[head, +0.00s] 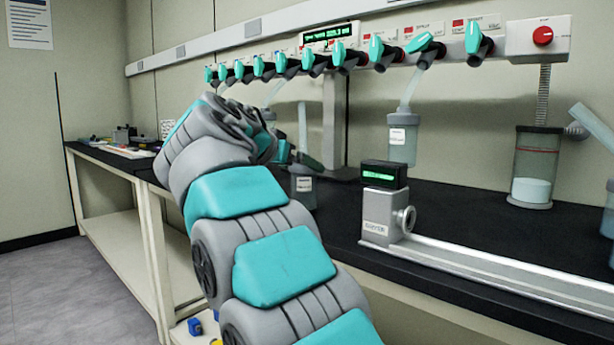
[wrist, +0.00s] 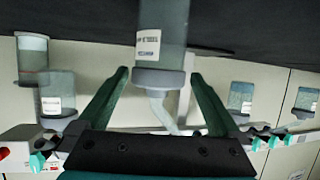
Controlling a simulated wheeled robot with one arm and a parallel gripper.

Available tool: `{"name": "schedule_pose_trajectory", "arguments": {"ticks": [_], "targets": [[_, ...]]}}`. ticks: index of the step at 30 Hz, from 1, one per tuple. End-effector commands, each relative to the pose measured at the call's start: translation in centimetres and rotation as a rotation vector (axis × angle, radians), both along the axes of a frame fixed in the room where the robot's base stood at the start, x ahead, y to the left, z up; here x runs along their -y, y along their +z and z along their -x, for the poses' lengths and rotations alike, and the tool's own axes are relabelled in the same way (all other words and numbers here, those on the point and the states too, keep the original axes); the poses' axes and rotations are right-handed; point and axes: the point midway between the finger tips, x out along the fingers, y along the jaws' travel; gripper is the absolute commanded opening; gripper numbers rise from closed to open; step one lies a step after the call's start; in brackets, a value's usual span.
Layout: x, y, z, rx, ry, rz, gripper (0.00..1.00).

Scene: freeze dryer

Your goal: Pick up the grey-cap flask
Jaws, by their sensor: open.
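A flask with a grey cap (wrist: 160,78) and a white label is centred in the wrist view, which is upside down. A pale bent tube runs from its cap. My gripper (wrist: 159,73) is open, with one dark green finger on each side of the cap end; contact cannot be told. In the head view, a labelled flask (head: 303,190) stands or hangs just beyond my gripper (head: 292,158), partly hidden by my arm and fingers.
Another flask (head: 397,145) hangs by a tube from the row of teal-handled valves (head: 375,48). A metal rail with a small display box (head: 384,176) lies on the black bench (head: 450,215). A clear cylinder (head: 534,165) stands at right. More flasks flank the wrist view (wrist: 57,95).

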Motion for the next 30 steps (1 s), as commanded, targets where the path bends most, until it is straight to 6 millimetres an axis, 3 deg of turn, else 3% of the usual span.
{"name": "schedule_pose_trajectory", "arguments": {"ticks": [13,23,30], "targets": [[2.3,-1.8,-4.5,-0.004,0.0,0.001,1.0],[2.6,-2.1,-4.9,-0.002,0.0,0.002,1.0],[2.6,-2.1,-4.9,-0.001,-0.001,0.001,0.73]]}}
